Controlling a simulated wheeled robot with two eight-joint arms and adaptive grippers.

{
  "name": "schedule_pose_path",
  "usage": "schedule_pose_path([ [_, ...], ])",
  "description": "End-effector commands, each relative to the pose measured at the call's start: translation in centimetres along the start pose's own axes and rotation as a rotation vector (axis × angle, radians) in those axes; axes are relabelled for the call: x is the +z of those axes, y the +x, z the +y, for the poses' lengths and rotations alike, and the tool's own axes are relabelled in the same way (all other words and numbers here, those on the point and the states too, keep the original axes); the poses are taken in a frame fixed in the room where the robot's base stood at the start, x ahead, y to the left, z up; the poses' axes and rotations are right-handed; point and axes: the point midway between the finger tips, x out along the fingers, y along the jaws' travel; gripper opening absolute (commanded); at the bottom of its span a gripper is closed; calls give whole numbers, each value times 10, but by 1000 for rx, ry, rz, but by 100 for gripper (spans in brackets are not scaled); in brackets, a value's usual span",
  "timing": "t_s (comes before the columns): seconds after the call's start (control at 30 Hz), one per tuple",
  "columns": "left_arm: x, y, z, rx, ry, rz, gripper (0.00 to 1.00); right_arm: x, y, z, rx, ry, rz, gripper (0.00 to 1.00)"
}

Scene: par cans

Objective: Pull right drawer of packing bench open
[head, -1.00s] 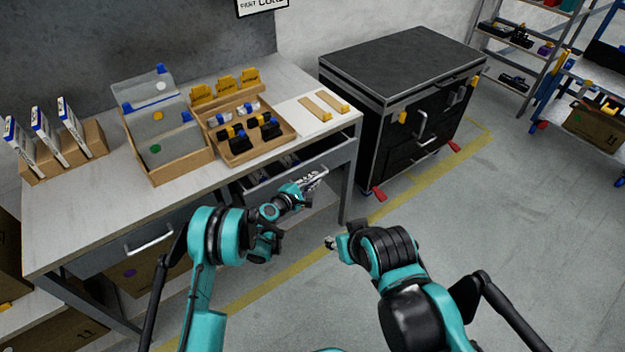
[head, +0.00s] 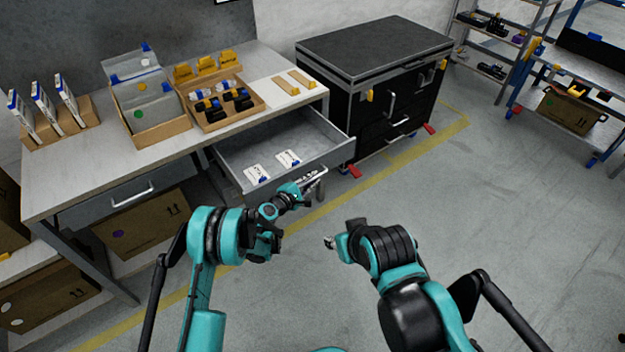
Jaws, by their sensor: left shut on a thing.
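The right drawer (head: 322,145) of the packing bench (head: 110,171) stands well out from under the bench top. Two white cards with blue marks, one of them a left card (head: 257,173), lie on its grey floor. My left gripper (head: 312,182) is at the front of this drawer, shut on its metal handle, which it partly hides. My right gripper (head: 330,242) is in free space to the right of my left arm, over the floor, touching nothing; its fingers are too small and turned to read.
The left drawer (head: 110,205) looks closed. A black tool cabinet (head: 375,50) with red feet stands right of the bench, close to the open drawer's right side. Cardboard boxes (head: 150,223) sit below the bench.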

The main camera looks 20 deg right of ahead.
Motion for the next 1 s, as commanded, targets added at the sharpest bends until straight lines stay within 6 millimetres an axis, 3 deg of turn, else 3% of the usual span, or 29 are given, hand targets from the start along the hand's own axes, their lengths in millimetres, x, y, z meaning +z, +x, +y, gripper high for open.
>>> schedule_pose_path([
  [0.33,-1,0,1,1,-1,1,0,0,0,0,0,0,0,40],
  [0.37,-1,0,1,1,-1,1,21,0,0,0,0,0,0,40],
  [0.4,-1,0,1,1,-1,1,31,0,0,0,0,0,0,40],
  [0.43,-1,0,1,1,-1,1,34,0,0,0,0,0,0,40],
  [0.77,0,-3,1,1,-1,1,34,0,0,0,0,0,0,40],
  [1.0,-1,-40,1,2,-2,2,34,0,0,0,0,0,0,40],
])
